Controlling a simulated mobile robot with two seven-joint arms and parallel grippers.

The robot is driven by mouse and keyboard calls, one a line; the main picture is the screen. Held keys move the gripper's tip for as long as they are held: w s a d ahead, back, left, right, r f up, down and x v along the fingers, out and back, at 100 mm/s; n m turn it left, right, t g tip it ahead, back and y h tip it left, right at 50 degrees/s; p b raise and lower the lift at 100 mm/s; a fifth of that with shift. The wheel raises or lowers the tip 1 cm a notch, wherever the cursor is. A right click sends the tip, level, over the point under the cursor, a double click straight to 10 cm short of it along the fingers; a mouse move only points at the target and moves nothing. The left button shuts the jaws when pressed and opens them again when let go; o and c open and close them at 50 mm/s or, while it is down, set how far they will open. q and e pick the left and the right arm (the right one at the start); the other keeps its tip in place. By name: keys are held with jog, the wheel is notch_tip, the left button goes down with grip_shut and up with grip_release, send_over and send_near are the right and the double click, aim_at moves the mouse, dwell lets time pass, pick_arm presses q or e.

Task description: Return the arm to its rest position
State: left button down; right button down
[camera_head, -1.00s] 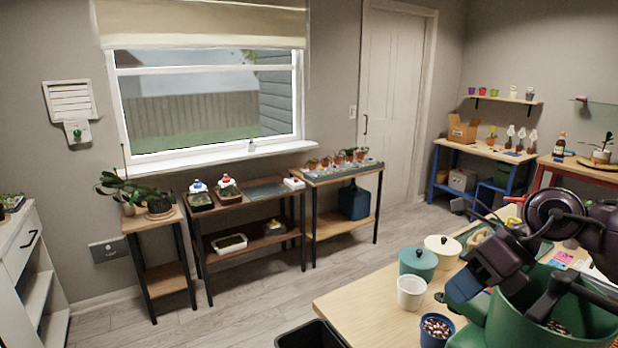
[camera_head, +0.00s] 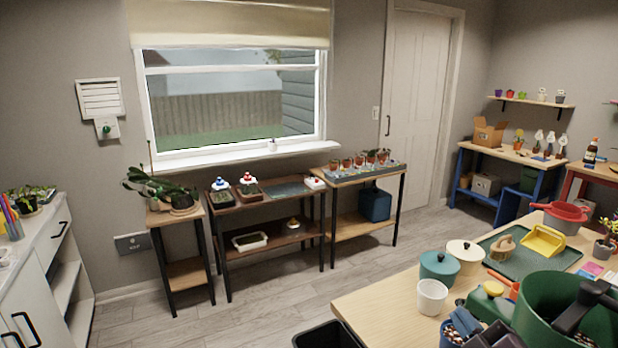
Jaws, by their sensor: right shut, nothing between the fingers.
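My right gripper (camera_head: 466,323) is low in the picture, at the bottom right of the head view. It is shut and empty, over the near part of the wooden table (camera_head: 385,312). It partly covers a blue pot (camera_head: 446,338). The large green pot (camera_head: 533,308) stands just to its right, with a dark object in it. Most of my right arm is outside the picture. My left gripper is not in view.
A white cup (camera_head: 432,297), a teal lidded pot (camera_head: 439,267) and a cream lidded pot (camera_head: 466,253) stand beyond the gripper. A green tray (camera_head: 508,262) holds a yellow scoop (camera_head: 544,240). A black bin (camera_head: 330,336) stands left of the table. The floor is clear.

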jog(key=s+d+f+m+g+h, duration=0.2)
jog(key=s+f+m+g+h, duration=0.15)
jog(key=f, duration=0.25)
jog(key=s+d+f+m+g+h, duration=0.25)
jog(key=s+f+m+g, duration=0.2)
jog(key=f, duration=0.25)
jog(key=s+a+f+m+g+y, duration=0.15)
jog(key=s+f+m+g, duration=0.4)
jog(key=s, duration=0.85)
jog(key=w+f+n+t+b, duration=0.1)
jog(key=w+f+t+b, duration=0.2)
jog(key=f, duration=0.8)
jog(key=w+f+n+t+y+b, duration=0.1)
jog(key=w+f+t+b, duration=0.2)
jog(key=f+b, duration=0.4)
notch_tip(320, 180, down, 5)
jog(key=shift+w+f, duration=0.1)
jog(key=shift+w, duration=0.05)
